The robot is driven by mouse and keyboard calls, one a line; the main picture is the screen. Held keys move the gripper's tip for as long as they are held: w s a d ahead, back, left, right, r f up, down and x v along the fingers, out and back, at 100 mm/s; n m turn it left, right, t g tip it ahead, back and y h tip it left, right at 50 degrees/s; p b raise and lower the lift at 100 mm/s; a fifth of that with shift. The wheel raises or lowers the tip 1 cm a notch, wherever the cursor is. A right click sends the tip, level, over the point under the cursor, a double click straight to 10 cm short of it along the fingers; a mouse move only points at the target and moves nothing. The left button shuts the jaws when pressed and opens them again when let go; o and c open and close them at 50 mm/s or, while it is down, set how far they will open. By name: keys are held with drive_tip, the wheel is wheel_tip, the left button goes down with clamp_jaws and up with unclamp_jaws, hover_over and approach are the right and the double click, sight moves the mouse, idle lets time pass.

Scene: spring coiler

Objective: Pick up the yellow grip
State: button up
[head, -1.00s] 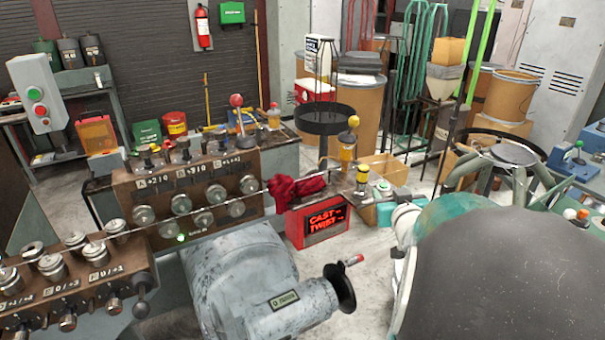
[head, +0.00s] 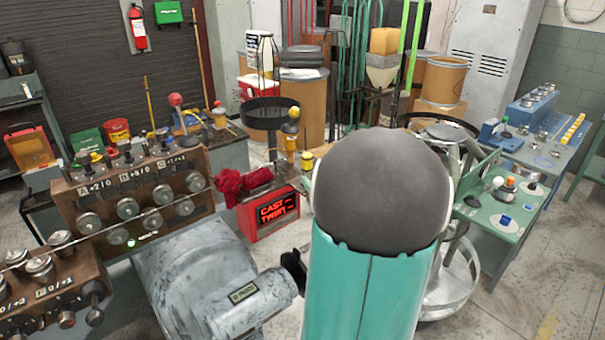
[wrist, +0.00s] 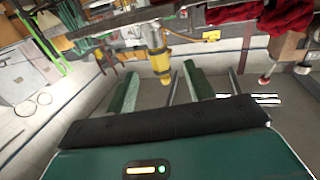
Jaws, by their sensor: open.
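In the head view a yellow knob (head: 293,113) stands on an upright yellow-banded post at the far end of the bench. A second, lower yellow-topped piece (head: 307,160) is close to its right, partly behind my arm. I cannot tell for sure which is the grip. In the wrist view, which looks upside down, a yellow grip (wrist: 161,66) hangs down in the picture, between the two green fingers of my gripper (wrist: 159,75). The fingers are apart and nothing is held. I cannot tell how far the grip lies beyond the fingertips. My arm hides the gripper in the head view.
A red cloth (head: 240,184) and a red lit sign box (head: 270,213) are beside the posts. A red-knobbed lever (head: 176,100) stands to the left. A grey motor housing (head: 215,285) is in front. A green table (head: 505,215) is at the right.

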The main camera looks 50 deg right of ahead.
sight(304, 158)
drive_tip(key=x, duration=0.5)
drive_tip(key=shift+w+d, duration=0.1)
drive_tip(key=shift+d, duration=0.15)
drive_tip(key=x, duration=0.4)
drive_tip(key=shift+w+d, duration=0.15)
drive_tip(key=shift+w, duration=0.25)
clamp_jaws()
drive_tip(key=shift+r, duration=0.15)
drive_tip(key=shift+r, duration=0.55)
wheel_tip(304, 158, up, 2)
drive_tip(key=shift+s+r, duration=0.1)
drive_tip(key=shift+r, duration=0.05)
drive_tip(key=s+a+r, duration=0.9)
drive_tip(key=s, duration=0.1)
drive_tip(key=shift+s+a+r, duration=0.15)
drive_tip(key=shift+a+r, duration=0.05)
